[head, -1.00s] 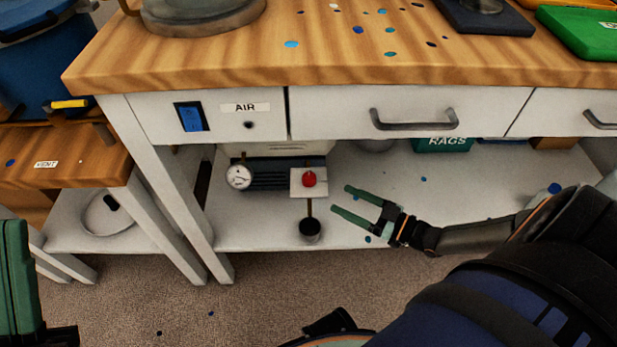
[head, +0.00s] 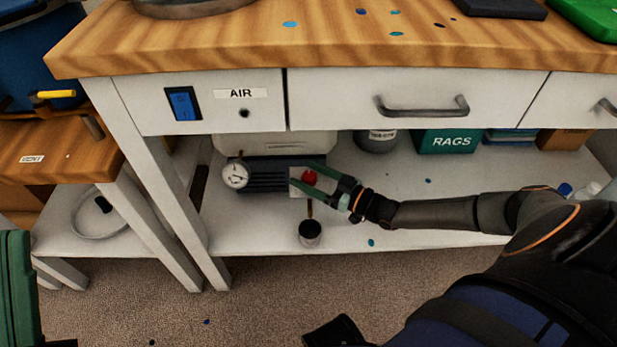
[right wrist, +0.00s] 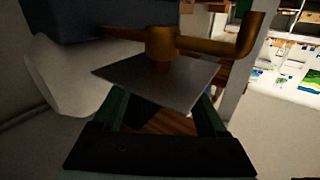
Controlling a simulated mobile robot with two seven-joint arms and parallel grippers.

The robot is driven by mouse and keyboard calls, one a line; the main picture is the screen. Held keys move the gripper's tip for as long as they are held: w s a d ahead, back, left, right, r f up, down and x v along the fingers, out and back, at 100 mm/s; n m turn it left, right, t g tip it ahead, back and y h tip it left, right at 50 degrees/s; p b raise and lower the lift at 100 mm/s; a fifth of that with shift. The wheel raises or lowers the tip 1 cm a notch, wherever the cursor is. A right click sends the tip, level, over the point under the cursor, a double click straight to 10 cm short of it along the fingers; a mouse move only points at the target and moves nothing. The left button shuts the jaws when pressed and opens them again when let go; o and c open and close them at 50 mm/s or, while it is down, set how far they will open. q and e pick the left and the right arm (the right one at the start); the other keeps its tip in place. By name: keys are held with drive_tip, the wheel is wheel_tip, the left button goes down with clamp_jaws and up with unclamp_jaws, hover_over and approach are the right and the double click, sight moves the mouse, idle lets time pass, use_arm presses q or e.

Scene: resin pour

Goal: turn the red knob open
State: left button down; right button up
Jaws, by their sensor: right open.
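The red knob (head: 309,177) sits on a small pale plate (head: 297,190) in front of the compressor (head: 268,178) on the shelf under the bench. My right gripper (head: 300,173) is open, with its green fingers reaching from the right to either side of the knob in the head view. I cannot tell whether they touch it. In the right wrist view the plate (right wrist: 160,78) and a brass pipe (right wrist: 205,45) lie ahead, the plate partly covering the fingers (right wrist: 162,112); the knob is hidden there.
The drawer (head: 415,100) and blue switch (head: 183,103) are above. A RAGS box (head: 448,141) stands behind on the shelf. The shelf's middle is mostly clear.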

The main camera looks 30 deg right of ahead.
clamp_jaws()
idle(0.7)
